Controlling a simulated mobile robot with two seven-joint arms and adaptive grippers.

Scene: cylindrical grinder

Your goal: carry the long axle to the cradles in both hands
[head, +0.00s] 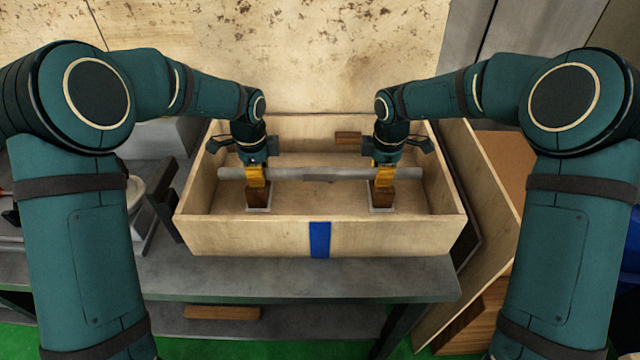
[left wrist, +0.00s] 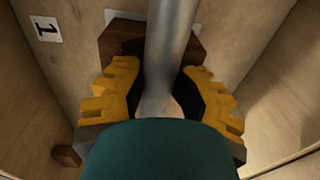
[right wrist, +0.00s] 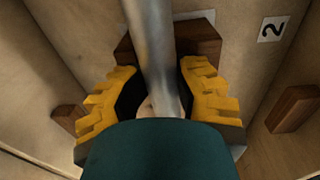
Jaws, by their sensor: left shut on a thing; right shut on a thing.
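The long axle (head: 320,174), a grey metal bar, lies level from left to right inside an open wooden box (head: 250,238). My left gripper (head: 256,175) is shut on its left part and my right gripper (head: 383,175) on its right part. Brown wooden blocks show directly under the axle, the left block (head: 258,197) and the right block (head: 381,198). I cannot tell whether the axle touches them. The axle also runs between yellow fingers in the left wrist view (left wrist: 170,45) and the right wrist view (right wrist: 150,45).
The box has a blue stripe (head: 320,240) on its front wall and stands on a grey bench (head: 300,280). Its walls close in around both grippers. A small wooden block (head: 348,138) is at its back. Labels 1 (left wrist: 46,29) and 2 (right wrist: 272,29) mark the box floor.

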